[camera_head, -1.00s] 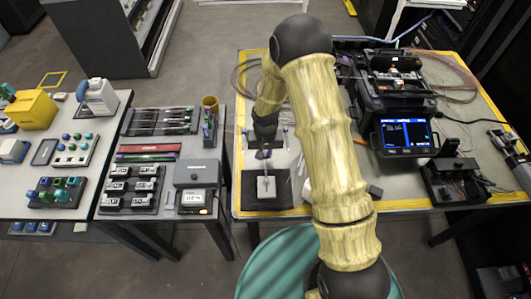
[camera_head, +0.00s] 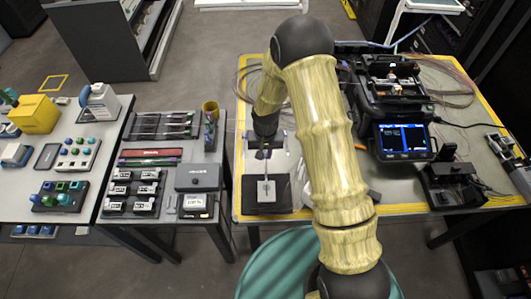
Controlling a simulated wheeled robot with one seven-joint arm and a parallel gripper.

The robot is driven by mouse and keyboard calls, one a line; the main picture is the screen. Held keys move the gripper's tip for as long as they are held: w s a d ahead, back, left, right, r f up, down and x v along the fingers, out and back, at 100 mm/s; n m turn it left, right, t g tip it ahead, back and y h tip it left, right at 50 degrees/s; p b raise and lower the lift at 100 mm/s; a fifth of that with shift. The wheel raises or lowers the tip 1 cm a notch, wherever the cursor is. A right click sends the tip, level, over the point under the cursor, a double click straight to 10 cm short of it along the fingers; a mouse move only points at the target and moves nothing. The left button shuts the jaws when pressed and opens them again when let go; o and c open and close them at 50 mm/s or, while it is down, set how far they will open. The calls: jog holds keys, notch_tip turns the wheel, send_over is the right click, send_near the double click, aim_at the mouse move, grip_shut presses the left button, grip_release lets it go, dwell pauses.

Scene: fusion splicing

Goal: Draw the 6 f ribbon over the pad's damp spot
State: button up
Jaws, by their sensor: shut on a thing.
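The pad (camera_head: 266,193) is a small whitish square on a black mat (camera_head: 254,208) at the near left of the yellow-edged table. Its damp spot is too small to make out. My gripper (camera_head: 265,154) points down just beyond the pad. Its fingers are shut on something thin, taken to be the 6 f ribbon. A faint thin line (camera_head: 266,172) runs from below the fingers toward the pad. I cannot tell whether it touches the pad.
A black splicer (camera_head: 395,90) with a lit blue screen stands right of my arm. A black device (camera_head: 452,185) sits at the table's near right. Coiled fibres lie at the back.

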jog(key=shift+r+p, duration=0.75)
jog(key=shift+r, duration=0.55)
